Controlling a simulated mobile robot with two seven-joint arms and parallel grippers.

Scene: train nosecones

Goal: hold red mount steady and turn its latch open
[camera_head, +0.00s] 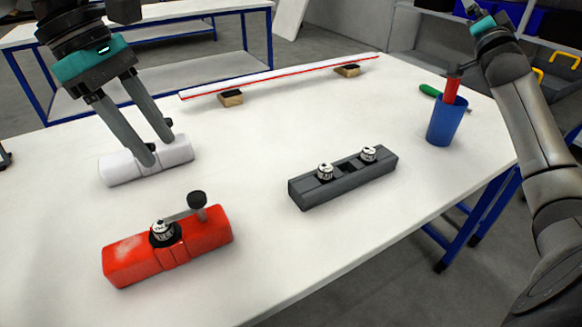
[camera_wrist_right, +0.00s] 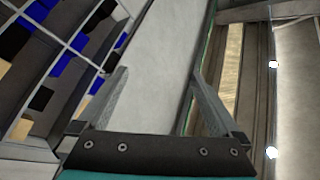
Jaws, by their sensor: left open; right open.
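The red mount (camera_head: 200,238) lies on the white table at the front left. Its latch (camera_head: 180,214) is a grey lever running from a round white-topped pivot to a black knob (camera_head: 197,199) at the right end. My left gripper (camera_head: 160,152) is open, its two fingers pointing down at a white block (camera_head: 122,168) behind the red mount. I cannot tell whether the fingers touch the white block. My right gripper is at the upper right of the head view, away from the red mount. In the right wrist view its fingers (camera_wrist_right: 160,95) are apart with nothing between them.
A dark grey block (camera_head: 345,182) with two white-topped knobs lies mid-table. A blue cup (camera_head: 446,122) holding a red-handled tool stands at the right, beside a green-handled tool (camera_head: 430,90). A long white bar (camera_head: 280,76) rests on wooden blocks at the back. Table between is clear.

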